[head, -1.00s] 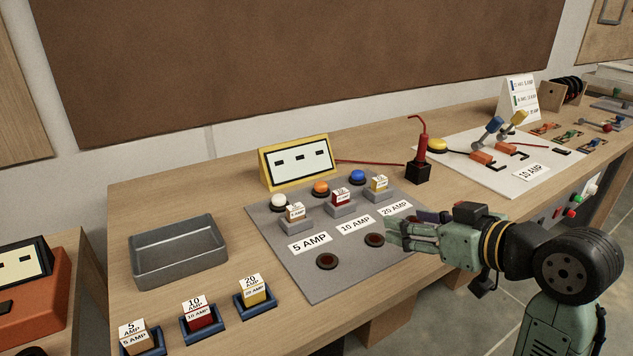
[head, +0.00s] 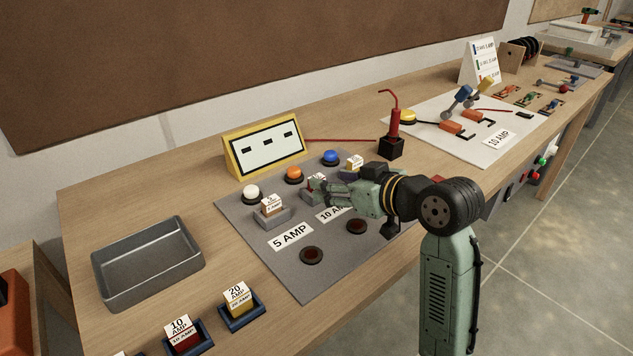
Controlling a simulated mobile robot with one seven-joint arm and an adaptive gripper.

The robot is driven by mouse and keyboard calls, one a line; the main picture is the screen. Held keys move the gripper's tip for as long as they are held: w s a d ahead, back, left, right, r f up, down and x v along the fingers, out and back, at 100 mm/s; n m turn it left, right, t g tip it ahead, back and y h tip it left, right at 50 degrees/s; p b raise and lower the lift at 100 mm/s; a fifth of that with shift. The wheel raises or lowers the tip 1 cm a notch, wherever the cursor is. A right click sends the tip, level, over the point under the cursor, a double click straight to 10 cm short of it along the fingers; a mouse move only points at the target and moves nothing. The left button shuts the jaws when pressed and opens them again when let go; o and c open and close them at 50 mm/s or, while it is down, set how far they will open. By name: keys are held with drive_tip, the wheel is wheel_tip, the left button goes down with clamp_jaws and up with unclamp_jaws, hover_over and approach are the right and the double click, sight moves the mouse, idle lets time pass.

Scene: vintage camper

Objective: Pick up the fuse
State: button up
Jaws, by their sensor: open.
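Box-shaped fuses with white labels stand in sockets on the grey panel (head: 262,270). The tan 5 AMP fuse (head: 271,206) is on the left and a yellow-and-white fuse (head: 354,163) is on the right. The middle fuse (head: 315,183) is mostly hidden by my gripper (head: 320,188). My gripper is open, with its fingers at this middle fuse; whether they touch it cannot be told. A red 10 AMP fuse (head: 183,336) and a yellow 20 AMP fuse (head: 238,299) sit in blue holders at the table's front.
An empty grey tray (head: 150,292) stands left of the panel. White, orange (head: 293,175) and blue buttons line the panel behind the fuses. A yellow-framed display (head: 264,147) and a red probe in a black stand (head: 391,148) are behind. A white board (head: 478,150) lies right.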

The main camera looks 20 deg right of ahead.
drive_tip(key=x, duration=0.3)
drive_tip(key=shift+w+a+p, duration=0.1)
drive_tip(key=shift+a+p, duration=0.05)
drive_tip(key=shift+p, duration=0.15)
drive_tip(key=shift+c, duration=0.2)
drive_tip(key=c, duration=1)
